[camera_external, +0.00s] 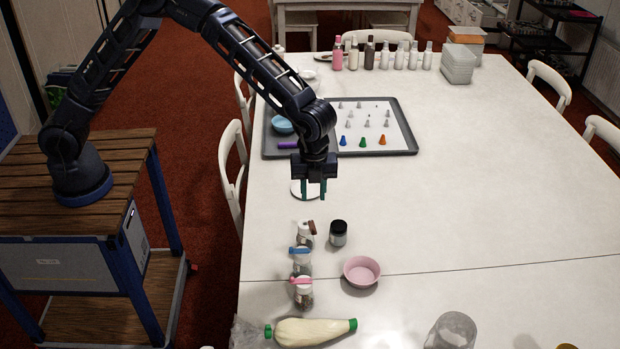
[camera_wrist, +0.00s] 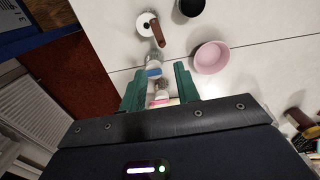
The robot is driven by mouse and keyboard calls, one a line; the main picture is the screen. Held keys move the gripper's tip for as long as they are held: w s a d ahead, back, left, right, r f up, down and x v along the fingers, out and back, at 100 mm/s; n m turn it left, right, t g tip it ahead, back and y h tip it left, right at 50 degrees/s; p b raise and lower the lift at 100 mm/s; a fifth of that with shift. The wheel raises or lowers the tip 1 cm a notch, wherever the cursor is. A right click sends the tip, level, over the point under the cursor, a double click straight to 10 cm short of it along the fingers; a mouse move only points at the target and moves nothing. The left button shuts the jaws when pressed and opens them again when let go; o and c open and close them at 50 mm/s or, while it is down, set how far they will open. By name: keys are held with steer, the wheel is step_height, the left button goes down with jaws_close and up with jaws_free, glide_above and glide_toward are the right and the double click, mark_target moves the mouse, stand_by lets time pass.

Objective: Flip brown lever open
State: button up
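The brown lever (camera_external: 313,228) is on the white-topped jar (camera_external: 305,240), the farthest of three small lever jars in a row near the table's left edge. In the wrist view the brown lever (camera_wrist: 158,34) lies beside the round white lid (camera_wrist: 143,23), slanting off its right side. I cannot tell whether it is open or closed. My gripper (camera_external: 310,193) is above the table beyond this jar, fingers pointing down. In the wrist view its green fingers (camera_wrist: 160,86) are apart with nothing held between them. They do not touch the lever.
A jar with a blue lever (camera_external: 299,250) and one with a pink lever (camera_external: 301,281) stand nearer the camera. A dark-lidded jar (camera_external: 338,233) and a pink bowl (camera_external: 362,271) are to the right. A grey tray (camera_external: 408,151) lies behind.

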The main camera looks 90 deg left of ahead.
mark_target(314, 229)
step_height(314, 229, down, 12)
steer(key=shift+w+d+r, duration=0.15)
steer(key=shift+r, duration=0.1)
stand_by(0.4)
steer(key=shift+c, duration=0.4)
jaws_close()
